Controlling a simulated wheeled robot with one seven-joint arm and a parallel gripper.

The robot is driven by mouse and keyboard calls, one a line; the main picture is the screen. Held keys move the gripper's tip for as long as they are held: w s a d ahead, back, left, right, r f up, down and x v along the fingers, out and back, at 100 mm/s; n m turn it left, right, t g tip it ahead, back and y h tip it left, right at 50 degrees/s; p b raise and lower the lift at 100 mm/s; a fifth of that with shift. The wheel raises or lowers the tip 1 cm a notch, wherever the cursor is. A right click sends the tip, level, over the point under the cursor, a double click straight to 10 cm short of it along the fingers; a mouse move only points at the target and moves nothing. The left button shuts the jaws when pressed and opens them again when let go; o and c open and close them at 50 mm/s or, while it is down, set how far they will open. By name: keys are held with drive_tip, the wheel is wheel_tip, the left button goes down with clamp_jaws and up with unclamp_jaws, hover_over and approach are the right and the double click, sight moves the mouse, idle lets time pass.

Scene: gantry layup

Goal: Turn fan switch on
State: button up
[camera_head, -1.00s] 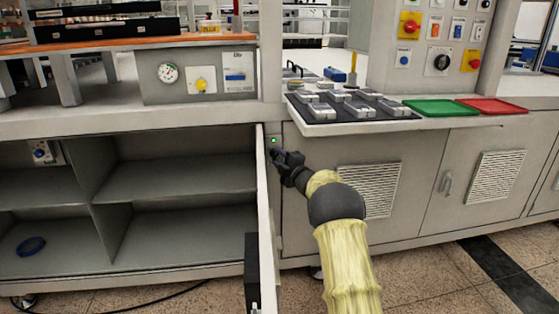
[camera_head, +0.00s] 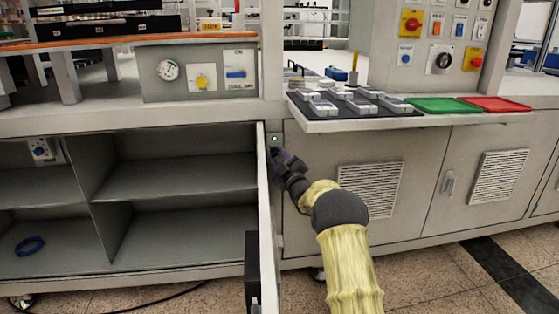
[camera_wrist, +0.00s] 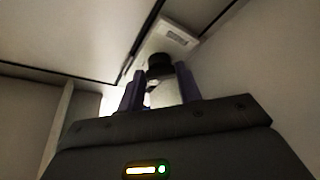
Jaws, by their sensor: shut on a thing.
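A narrow panel with a small lit green light (camera_head: 274,138) is on the post beside the open cabinet door. My gripper (camera_head: 276,154) is up against this post, just below the light. In the wrist view, a dark round knob (camera_wrist: 160,66) sits on a pale box with a label (camera_wrist: 176,36). My gripper also shows in the wrist view (camera_wrist: 160,82), its two fingers shut on the knob from either side. The label is too small to read, so I cannot tell if this is the fan switch. In the head view, my gripper hides the knob.
The open cabinet door (camera_head: 263,215) stands edge-on just left of my gripper. The shelves (camera_head: 180,180) are left of it. A closed vented cabinet (camera_head: 410,185) is on the right. A ledge (camera_head: 400,124) with several grey parts, a green tray (camera_head: 442,105) and a red tray (camera_head: 494,103) juts out above.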

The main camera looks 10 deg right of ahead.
drive_tip(key=shift+f, duration=0.15)
drive_tip(key=o, duration=1)
drive_tip(key=p+v, duration=0.3)
drive_tip(key=v, duration=1.4)
drive_tip(key=shift+s+d+p, duration=0.1)
drive_tip(key=shift+s+p, duration=0.1)
drive_tip(key=shift+p, duration=0.15)
